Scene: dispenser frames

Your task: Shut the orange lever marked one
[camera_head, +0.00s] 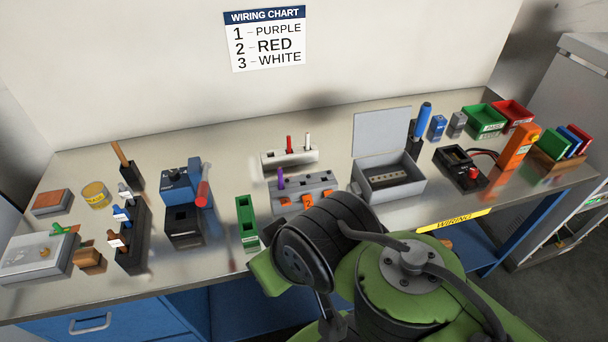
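A grey terminal block (318,179) stands near the middle of the bench. On its front are small orange levers. The left orange lever (285,203) sits below a purple peg (281,178) that stands in the block; its marking is too small to read. The orange lever beside it (308,201) bears what looks like a 2. Whether the levers are raised or shut is hard to tell. My gripper's fingertips do not show; my arm fills the lower middle.
A white rack (270,158) behind the block holds a red and a white peg. A green holder (246,222) stands left of it, an open grey box (412,186) right. A wiring chart (266,40) lists 1 purple, 2 red, 3 white. Bare bench shows between the green and black holders.

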